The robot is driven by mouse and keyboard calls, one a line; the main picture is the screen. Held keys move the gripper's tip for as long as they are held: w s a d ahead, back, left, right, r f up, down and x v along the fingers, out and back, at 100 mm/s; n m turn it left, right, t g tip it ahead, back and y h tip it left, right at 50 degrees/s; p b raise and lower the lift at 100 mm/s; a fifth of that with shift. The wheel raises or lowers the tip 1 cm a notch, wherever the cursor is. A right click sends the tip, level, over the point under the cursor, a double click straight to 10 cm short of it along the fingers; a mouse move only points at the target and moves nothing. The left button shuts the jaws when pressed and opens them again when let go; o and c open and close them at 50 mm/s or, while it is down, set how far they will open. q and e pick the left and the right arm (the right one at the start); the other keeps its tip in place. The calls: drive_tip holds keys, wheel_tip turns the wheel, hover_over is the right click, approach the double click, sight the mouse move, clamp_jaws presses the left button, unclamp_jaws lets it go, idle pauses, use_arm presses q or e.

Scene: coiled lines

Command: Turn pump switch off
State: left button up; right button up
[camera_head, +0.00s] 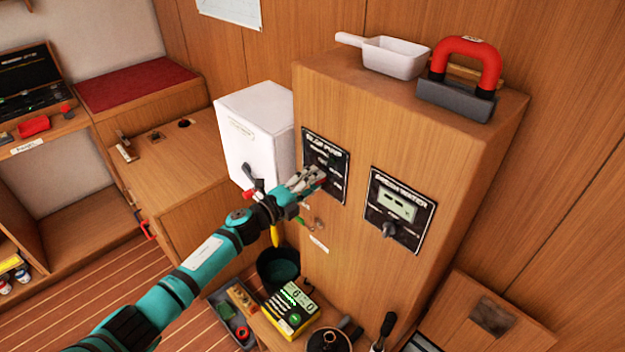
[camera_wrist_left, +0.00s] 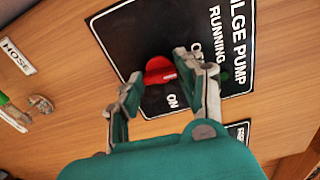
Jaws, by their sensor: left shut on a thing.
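The black bilge pump panel (camera_head: 338,158) is on the front of the wooden cabinet. In the left wrist view the panel (camera_wrist_left: 125,30) shows the words BILGE PUMP, RUNNING and ON, with another label partly covered by a finger. The red pump switch (camera_wrist_left: 160,68) sticks out of it, close to the ON label. My left gripper (camera_head: 312,179) reaches the panel, and in the wrist view its two fingers (camera_wrist_left: 159,72) are shut on the red switch. The switch's exact setting is hard to tell. My right gripper is not in view.
A second black panel (camera_head: 418,229) with a display and knob is to the right. A white box (camera_head: 250,125) stands left of the cabinet, close to my arm.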

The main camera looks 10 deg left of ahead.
use_arm(q)
drive_tip(key=shift+n, duration=0.5)
drive_tip(key=shift+f, duration=0.1)
drive_tip(key=o, duration=1.2)
drive_tip(key=shift+c, duration=0.2)
drive_tip(key=v, duration=1.2)
